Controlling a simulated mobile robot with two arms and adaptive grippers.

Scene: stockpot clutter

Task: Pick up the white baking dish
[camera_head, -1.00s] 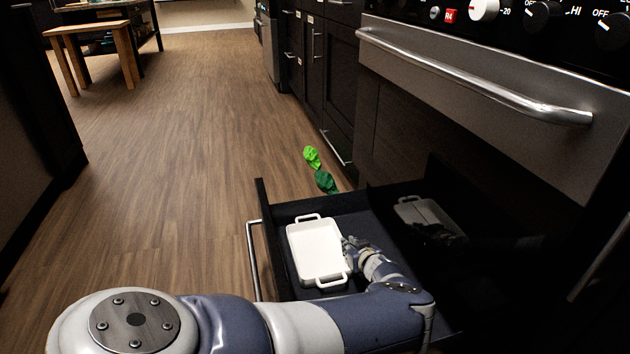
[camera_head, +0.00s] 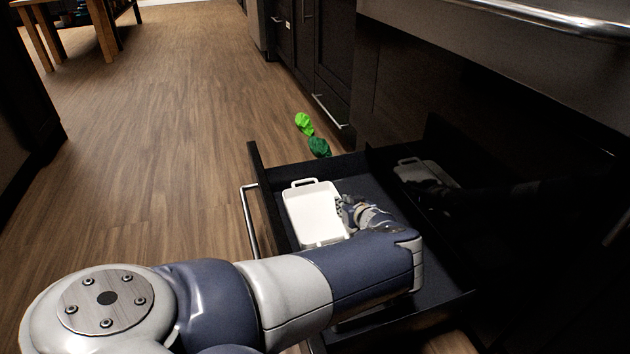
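The white baking dish (camera_head: 311,214) is a rectangular dish with loop handles at its ends. It sits in the open dark drawer (camera_head: 257,167), near the drawer's front panel. My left arm comes in from the lower left and hides the dish's near end and near handle. My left gripper (camera_head: 343,212) is at the dish's right side, with its fingertips over or against the right rim. The view does not show clearly whether they grip it. My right gripper is not in view.
The drawer's metal handle (camera_head: 248,222) faces the floor on the left. Bright green (camera_head: 304,124) and dark green (camera_head: 319,147) leafy items are just beyond the drawer's far side. The dark oven front on the right reflects the dish. The wood floor at left is open.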

